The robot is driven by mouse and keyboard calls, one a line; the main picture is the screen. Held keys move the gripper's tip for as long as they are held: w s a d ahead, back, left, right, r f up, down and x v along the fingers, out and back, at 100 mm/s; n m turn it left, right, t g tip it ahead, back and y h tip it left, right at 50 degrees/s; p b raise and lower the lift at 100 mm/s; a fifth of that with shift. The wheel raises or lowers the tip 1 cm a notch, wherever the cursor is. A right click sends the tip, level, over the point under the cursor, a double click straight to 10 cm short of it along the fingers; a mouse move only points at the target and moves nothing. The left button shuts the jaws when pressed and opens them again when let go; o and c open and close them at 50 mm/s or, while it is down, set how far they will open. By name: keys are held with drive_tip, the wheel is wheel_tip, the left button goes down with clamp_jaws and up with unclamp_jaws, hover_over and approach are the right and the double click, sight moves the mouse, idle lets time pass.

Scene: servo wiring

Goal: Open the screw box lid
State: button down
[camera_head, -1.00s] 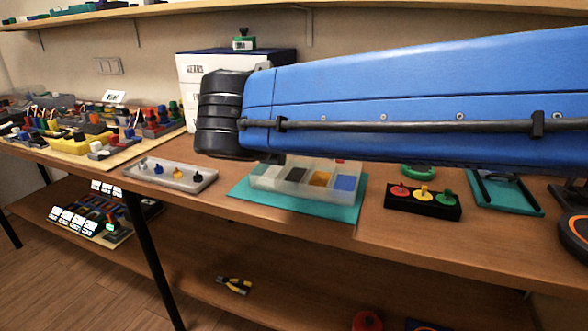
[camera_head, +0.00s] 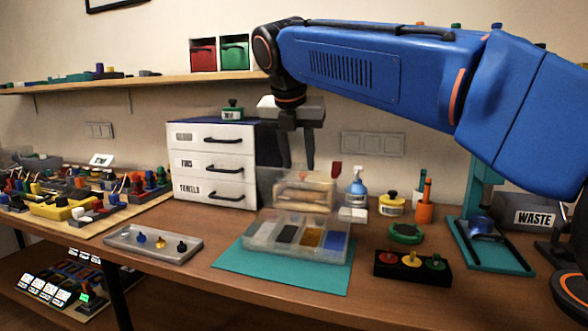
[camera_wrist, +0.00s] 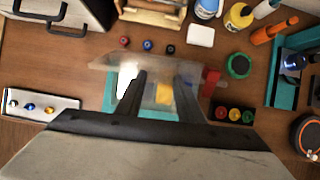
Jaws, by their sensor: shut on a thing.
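The screw box (camera_head: 262,241) is a clear tray with several compartments on a teal mat (camera_head: 230,258). White, dark, amber and blue contents show in it. Its see-through lid (camera_head: 287,178) stands raised at the back of the box, tilted up from the open compartments, with a red tab (camera_head: 336,171) at its right. My gripper (camera_head: 299,160) points down at the lid's upper edge and is shut on the lid. In the wrist view, my gripper (camera_wrist: 162,78) has its fingers over the hazy lid (camera_wrist: 106,63); the exact contact is hard to see.
A white drawer unit (camera_head: 213,165) stands behind left. A grey tray (camera_head: 150,243) with small knobs lies left, and a black button block (camera_head: 412,268) right. A shelf (camera_head: 130,82) runs above.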

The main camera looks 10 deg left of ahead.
drive_tip(key=shift+w+r, duration=0.2)
drive_tip(key=shift+w, duration=0.7)
drive_tip(key=shift+s, duration=0.1)
idle(0.3)
drive_tip(key=c, duration=1.2)
unclamp_jaws()
drive_tip(key=v, duration=1.7)
drive_tip(key=shift+s, duration=0.2)
drive_tip(key=shift+r, duration=0.1)
